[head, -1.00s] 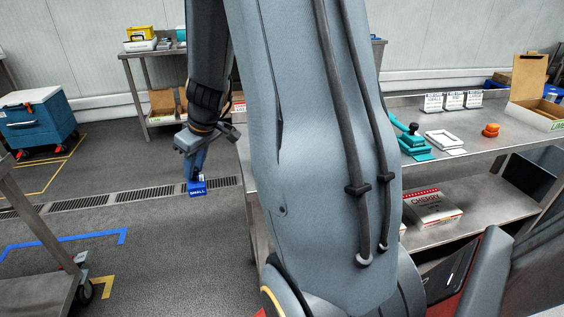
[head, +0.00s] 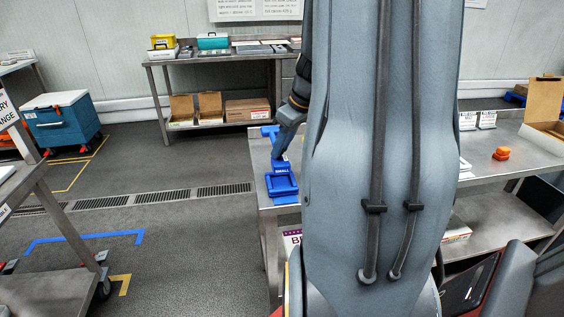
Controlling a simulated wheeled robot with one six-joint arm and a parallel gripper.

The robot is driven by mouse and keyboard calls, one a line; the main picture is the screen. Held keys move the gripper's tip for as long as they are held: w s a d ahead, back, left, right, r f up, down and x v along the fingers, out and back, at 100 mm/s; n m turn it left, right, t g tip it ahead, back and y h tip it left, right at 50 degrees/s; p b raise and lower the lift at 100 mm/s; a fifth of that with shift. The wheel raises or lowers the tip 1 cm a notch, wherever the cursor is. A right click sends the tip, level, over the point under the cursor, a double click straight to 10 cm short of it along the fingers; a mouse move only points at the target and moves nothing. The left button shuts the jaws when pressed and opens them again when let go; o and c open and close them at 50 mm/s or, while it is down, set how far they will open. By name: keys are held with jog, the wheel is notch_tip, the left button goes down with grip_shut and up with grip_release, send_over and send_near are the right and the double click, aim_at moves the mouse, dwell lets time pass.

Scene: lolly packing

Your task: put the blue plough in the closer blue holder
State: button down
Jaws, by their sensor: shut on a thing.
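The blue plough (head: 281,168), with a white "SMALL" label, hangs at the end of my gripper (head: 279,156). My gripper is shut on it; its fingers are small and partly hidden. A blue holder (head: 282,197), a square open frame, lies on the steel table near its left front corner. The plough overlaps the holder's back part in the picture; whether they touch I cannot tell. Another blue thing (head: 269,132) lies farther back on the same table, partly behind my gripper.
My arm hides the middle of the steel table (head: 258,165). An orange piece (head: 501,153), white label cards (head: 478,120) and a cardboard box (head: 546,100) stand on its right part. A cart (head: 50,215) stands at the left. The floor between is clear.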

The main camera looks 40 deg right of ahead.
aim_at(281, 160)
jog(key=shift+f, duration=2.35)
jog(key=shift+f, duration=0.15)
jog(key=c, duration=1.5)
grip_release()
jog(key=b+v, duration=0.2)
jog(key=v, duration=1)
jog(key=s+a+f+m+g, duration=0.1)
jog(key=a+f, duration=0.3)
jog(key=a, duration=0.5)
jog(key=s+a+f+g, duration=0.1)
jog(key=a+f, duration=0.3)
jog(key=a, duration=0.6)
jog(key=s+a+f+m+g+h, duration=0.1)
jog(key=s+a+f, duration=0.2)
jog(key=a, duration=0.7)
jog(key=shift+a+f+m, duration=0.25)
jog(key=shift+f+m, duration=0.05)
jog(key=shift+f, duration=0.7)
